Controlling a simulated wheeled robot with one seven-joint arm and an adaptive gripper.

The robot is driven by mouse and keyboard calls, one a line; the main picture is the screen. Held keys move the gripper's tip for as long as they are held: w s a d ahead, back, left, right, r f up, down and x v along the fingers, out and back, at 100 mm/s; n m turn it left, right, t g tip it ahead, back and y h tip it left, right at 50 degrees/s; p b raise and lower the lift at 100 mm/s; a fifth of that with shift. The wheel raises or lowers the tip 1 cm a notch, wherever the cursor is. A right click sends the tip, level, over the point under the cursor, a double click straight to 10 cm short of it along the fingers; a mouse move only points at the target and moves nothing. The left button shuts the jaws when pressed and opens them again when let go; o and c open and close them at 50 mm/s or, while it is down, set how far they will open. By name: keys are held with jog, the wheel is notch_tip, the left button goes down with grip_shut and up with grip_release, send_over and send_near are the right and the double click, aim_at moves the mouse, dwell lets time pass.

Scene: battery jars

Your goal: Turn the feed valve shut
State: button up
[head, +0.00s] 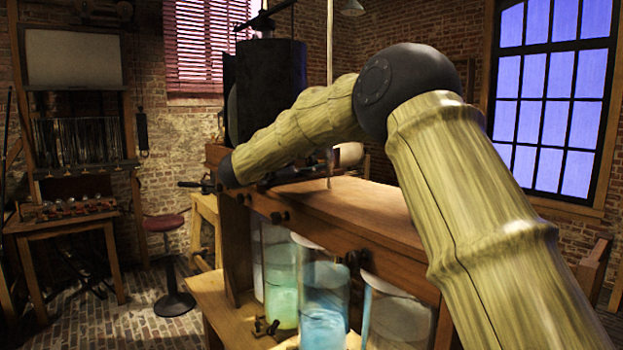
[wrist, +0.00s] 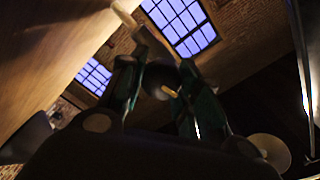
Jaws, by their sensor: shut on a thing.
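My gripper shows in the wrist view (wrist: 161,68), with its two dark green fingers on either side of a dark rounded part (wrist: 159,80). They are shut on this part, which I take to be the feed valve's handle. A small yellowish piece shows beside it. The wrist view is dark, so the handle's exact shape and angle cannot be told. In the head view my arm reaches over the wooden bench, and dark gripper links (head: 290,175) lie low just above its top. The valve is not clear there.
The wooden bench (head: 365,205) has dark knobs along its front. Glass jars with green (head: 282,290) and blue (head: 323,325) liquid stand below. A black tank (head: 268,90) rises behind my forearm. A thin upright rod (head: 330,45) stands near the gripper. A red stool (head: 165,223) is left.

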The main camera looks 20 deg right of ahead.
jog(key=m+b, duration=0.2)
jog(key=b, duration=0.2)
jog(key=f+m+b, duration=0.1)
jog(key=m+b, duration=0.2)
jog(key=b, duration=0.1)
jog(key=shift+w, duration=0.15)
jog(key=shift+m+b, duration=0.7)
jog(key=shift+b, duration=0.2)
jog(key=shift+r, duration=0.1)
jog(key=o, duration=1)
jog(key=shift+s+d+r, duration=0.1)
jog(key=shift+s+d, duration=0.1)
jog(key=shift+a+r, duration=0.1)
jog(key=shift+a, duration=0.05)
